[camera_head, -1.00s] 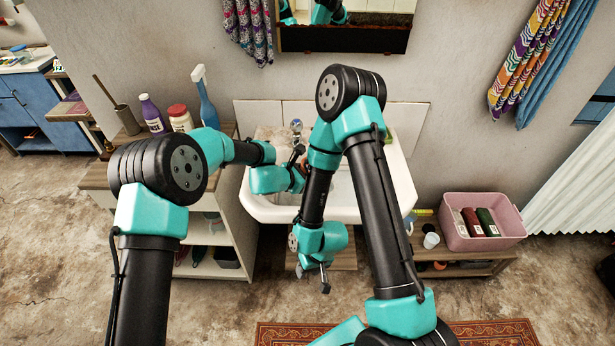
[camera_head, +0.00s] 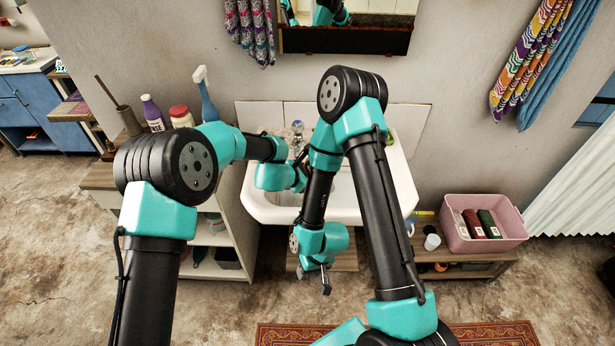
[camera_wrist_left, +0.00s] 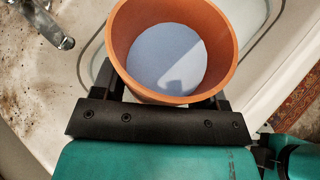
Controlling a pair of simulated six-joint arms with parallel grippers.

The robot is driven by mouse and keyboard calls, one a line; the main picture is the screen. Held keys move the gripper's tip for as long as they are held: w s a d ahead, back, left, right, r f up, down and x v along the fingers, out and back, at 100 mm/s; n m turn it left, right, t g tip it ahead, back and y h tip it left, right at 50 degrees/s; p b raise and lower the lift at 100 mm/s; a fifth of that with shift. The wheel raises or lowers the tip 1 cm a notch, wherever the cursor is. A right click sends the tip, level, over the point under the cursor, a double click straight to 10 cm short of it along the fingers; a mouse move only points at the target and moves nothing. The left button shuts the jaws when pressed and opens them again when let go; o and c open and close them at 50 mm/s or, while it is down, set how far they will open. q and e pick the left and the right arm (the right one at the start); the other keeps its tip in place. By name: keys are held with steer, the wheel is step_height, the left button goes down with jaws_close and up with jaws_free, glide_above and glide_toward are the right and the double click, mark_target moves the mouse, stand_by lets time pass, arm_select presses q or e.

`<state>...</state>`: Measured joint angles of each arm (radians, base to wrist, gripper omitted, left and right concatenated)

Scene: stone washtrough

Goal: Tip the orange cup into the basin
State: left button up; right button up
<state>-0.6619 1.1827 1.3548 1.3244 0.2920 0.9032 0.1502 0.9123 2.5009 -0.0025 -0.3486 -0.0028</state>
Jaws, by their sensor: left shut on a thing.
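The orange cup (camera_wrist_left: 127,62) is in my left gripper (camera_wrist_left: 168,98), which is shut on it, in the left wrist view. Its mouth faces the camera, and a smooth pale blue-grey surface shows inside. I cannot tell whether that is liquid or the bottom. The white basin (camera_head: 268,211) stands against the wall, and its rim shows behind the cup in the wrist view (camera_wrist_left: 270,45). In the head view my left gripper (camera_head: 303,172) is over the basin, and my arms mostly hide the cup. My right gripper (camera_head: 314,281) hangs in front of the basin, fingers apart and empty.
A metal tap (camera_wrist_left: 48,25) is at the basin's back. A shelf (camera_head: 225,240) on the left bears a purple bottle (camera_head: 153,114), a red-capped jar (camera_head: 181,116) and a blue spray bottle (camera_head: 206,97). A pink crate (camera_head: 484,233) stands on a low bench at right.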

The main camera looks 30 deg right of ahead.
stand_by(0.6)
arm_select(q)
steer(key=shift+r+m+y, duration=0.1)
steer(key=shift+m+y, duration=0.2)
steer(key=shift+y, duration=0.3)
steer(key=shift+r+t, duration=0.1)
steer(key=shift+t, duration=0.3)
steer(key=shift+a, duration=0.1)
